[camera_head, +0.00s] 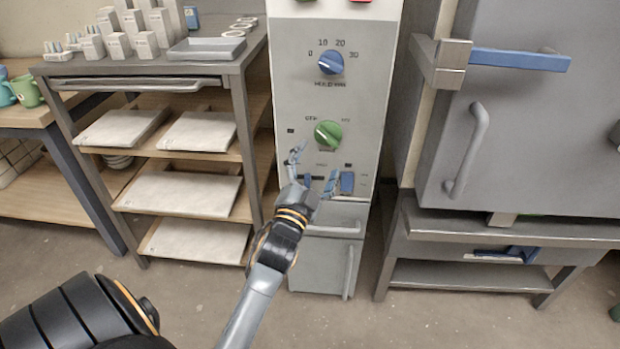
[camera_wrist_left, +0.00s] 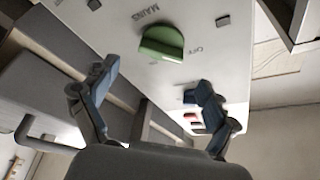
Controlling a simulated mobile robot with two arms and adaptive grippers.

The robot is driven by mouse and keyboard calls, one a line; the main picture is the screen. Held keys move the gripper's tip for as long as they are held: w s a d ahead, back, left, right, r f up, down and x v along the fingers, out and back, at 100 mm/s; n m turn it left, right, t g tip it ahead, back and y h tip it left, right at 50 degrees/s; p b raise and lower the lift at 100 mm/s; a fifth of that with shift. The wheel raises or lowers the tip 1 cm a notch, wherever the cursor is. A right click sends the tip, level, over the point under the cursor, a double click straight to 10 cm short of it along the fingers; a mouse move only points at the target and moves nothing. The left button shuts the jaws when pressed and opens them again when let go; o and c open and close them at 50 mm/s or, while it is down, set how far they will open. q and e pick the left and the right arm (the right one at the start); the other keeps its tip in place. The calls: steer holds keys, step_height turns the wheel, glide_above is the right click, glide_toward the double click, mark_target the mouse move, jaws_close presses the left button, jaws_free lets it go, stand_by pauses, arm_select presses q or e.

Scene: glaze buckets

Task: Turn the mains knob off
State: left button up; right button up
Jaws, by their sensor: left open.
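The mains knob is the round green knob (camera_head: 328,134) on the front of the pale grey control panel (camera_head: 365,105). In the left wrist view the green knob (camera_wrist_left: 162,43) shows close, beside the printed words MAINS and OFF; I cannot tell clearly which mark it points to. My left gripper (camera_head: 313,169) is open and empty, just below the knob in the head view, with its blue fingertips spread apart. In the left wrist view the fingers (camera_wrist_left: 157,78) stand on either side, short of the knob and not touching it. My right gripper is not in view.
A blue dial (camera_head: 331,62) with numbers sits above the knob, and a blue switch (camera_head: 347,182) below. A shelf rack (camera_head: 146,70) stands left of the panel. A grey kiln-like cabinet (camera_head: 545,140) with a blue lever (camera_head: 520,60) stands right.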

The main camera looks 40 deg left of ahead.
arm_select(q)
steer(key=v, duration=0.5)
steer(key=shift+s+d+f, duration=0.15)
steer(key=shift+s, duration=0.2)
